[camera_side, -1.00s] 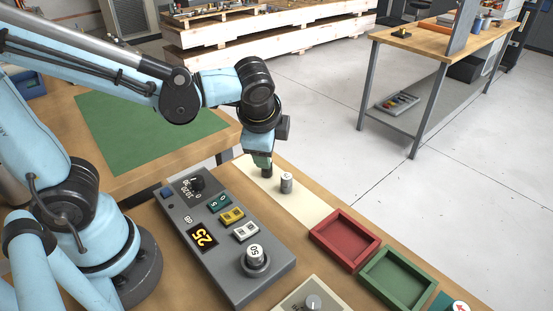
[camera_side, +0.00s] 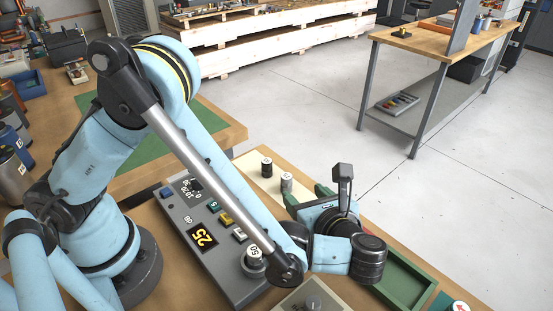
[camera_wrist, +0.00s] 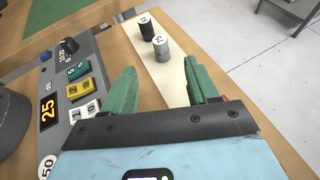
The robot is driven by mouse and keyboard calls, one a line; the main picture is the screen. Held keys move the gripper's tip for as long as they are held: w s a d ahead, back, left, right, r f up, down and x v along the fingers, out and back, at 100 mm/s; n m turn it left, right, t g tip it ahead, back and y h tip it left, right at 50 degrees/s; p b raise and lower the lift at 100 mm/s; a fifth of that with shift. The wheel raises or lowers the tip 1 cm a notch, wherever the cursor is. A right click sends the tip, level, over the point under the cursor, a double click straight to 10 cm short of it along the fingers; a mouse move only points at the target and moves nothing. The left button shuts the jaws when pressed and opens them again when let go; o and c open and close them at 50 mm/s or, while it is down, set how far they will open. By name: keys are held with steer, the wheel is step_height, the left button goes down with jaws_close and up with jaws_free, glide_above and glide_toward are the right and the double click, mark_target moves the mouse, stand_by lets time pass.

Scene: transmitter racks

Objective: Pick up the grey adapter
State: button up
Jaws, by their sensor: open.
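The grey adapter (camera_side: 286,182) is a small upright cylinder with a pale labelled top. It stands on the cream strip (camera_side: 250,161). It also shows in the wrist view (camera_wrist: 161,48), ahead of and between my fingers. A black adapter (camera_side: 266,167) stands just beyond it, and shows in the wrist view too (camera_wrist: 146,28). My gripper (camera_wrist: 163,85) has two green fingers spread wide with nothing between them. In the side view my gripper (camera_side: 304,197) is to the right of the grey adapter, pointing back toward it, its fingers partly hidden by the wrist.
The grey control panel (camera_side: 175,207) with coloured buttons and a display reading 25 lies left of the strip. A green tray (camera_side: 420,281) is at the right, partly behind my wrist. Open floor lies beyond the table.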

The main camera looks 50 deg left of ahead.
mark_target(289, 179)
steer(key=x, duration=1.1)
steer(key=shift+w+a+f, duration=0.1)
steer(key=shift+a+f, duration=0.15)
steer(key=shift+a, duration=0.05)
steer(key=c, duration=1.1)
